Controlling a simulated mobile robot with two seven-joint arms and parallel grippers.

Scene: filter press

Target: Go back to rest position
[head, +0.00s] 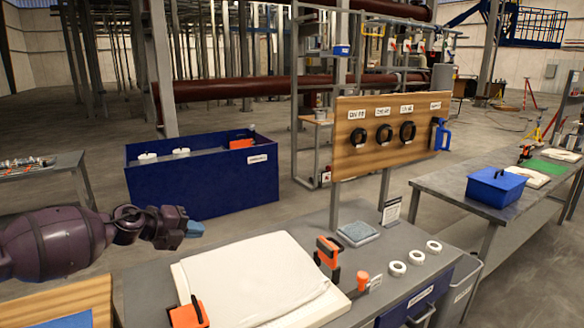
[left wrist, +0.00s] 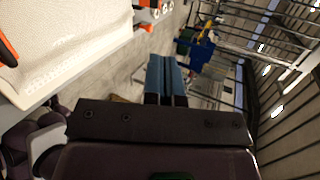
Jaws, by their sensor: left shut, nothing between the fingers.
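My left gripper (head: 194,229) comes in from the left in the head view, above the floor between the blue bin and the grey table. Its blue fingers are shut and empty, and they touch nothing. The shut fingers also show in the left wrist view (left wrist: 166,80). My right gripper is in neither view.
The grey table (head: 150,283) holds a white padded slab (head: 250,275), orange-and-black clamps (head: 328,255) and white rings (head: 416,257). A blue bin (head: 200,188) stands behind. A wooden board (head: 350,155) with black rings stands behind the table. A blue box (head: 496,187) sits on the right table.

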